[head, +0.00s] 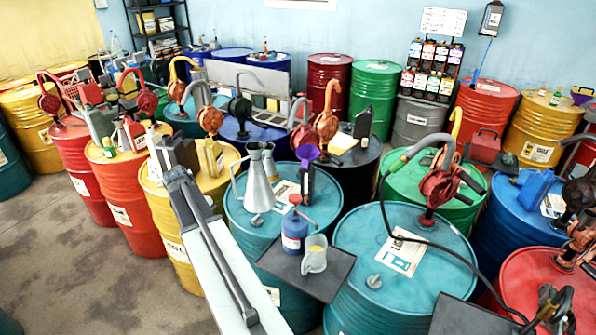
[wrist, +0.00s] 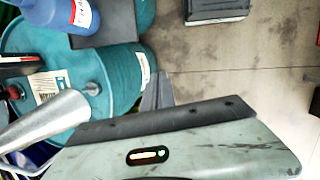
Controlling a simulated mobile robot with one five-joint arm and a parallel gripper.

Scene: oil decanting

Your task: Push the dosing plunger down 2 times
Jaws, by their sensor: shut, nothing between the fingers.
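A blue dosing bottle (head: 294,232) with a red plunger head (head: 296,200) stands upright on a dark tray (head: 328,283) at the front of a teal drum. Part of the blue bottle (wrist: 62,12) shows at the top left of the wrist view, with its plunger out of frame.
Yellow (head: 180,235) and orange (head: 125,195) drums with hand pumps and cans crowd the left. Open floor (head: 60,260) lies at the lower left.

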